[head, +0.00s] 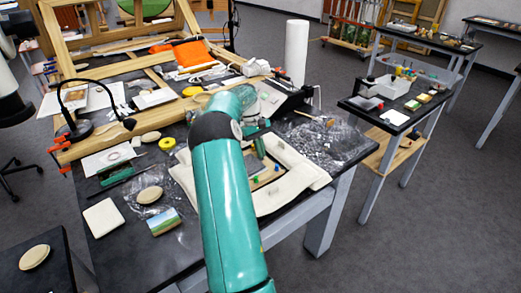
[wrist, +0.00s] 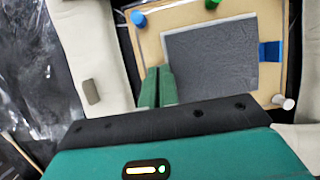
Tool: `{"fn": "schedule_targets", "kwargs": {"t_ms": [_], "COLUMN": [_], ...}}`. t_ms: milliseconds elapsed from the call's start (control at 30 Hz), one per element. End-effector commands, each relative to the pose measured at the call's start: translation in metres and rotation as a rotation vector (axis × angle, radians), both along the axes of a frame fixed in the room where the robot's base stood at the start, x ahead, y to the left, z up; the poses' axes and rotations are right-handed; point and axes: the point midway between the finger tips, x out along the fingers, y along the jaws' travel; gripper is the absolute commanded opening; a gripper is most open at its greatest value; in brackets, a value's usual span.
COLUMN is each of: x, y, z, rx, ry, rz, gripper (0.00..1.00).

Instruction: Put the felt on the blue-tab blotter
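My gripper (wrist: 158,87) shows in the wrist view with its two green fingers side by side and almost no gap between them. Nothing is visible between the fingers. A dark grey square sheet (wrist: 212,58) lies on a tan board just beyond the fingers. A blue tab (wrist: 270,51) sticks out at its right edge, so it looks like the blue-tab blotter. A small taupe rectangle (wrist: 91,92) lies on the white padding to the left, apart from the fingers; I cannot tell whether it is the felt. In the head view my arm hides part of the board.
White padding (head: 306,174) surrounds the board. Blue, green and white pegs stand around the board's edges in the wrist view. Crumpled clear film (head: 325,139) lies to the right. A white roll (head: 297,52) stands behind. Stones, a small painting (head: 165,222) and tools lie at the left.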

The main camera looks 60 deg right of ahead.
Motion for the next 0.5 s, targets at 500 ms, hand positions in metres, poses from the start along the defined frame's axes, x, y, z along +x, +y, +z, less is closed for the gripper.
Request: {"fn": "schedule_targets", "kwargs": {"t_ms": [500], "x": [-0.0002], "y": [0.0], "z": [-0.0055], "rx": [0.0], "ry": [0.0], "rz": [0.0], "gripper": [0.0]}}
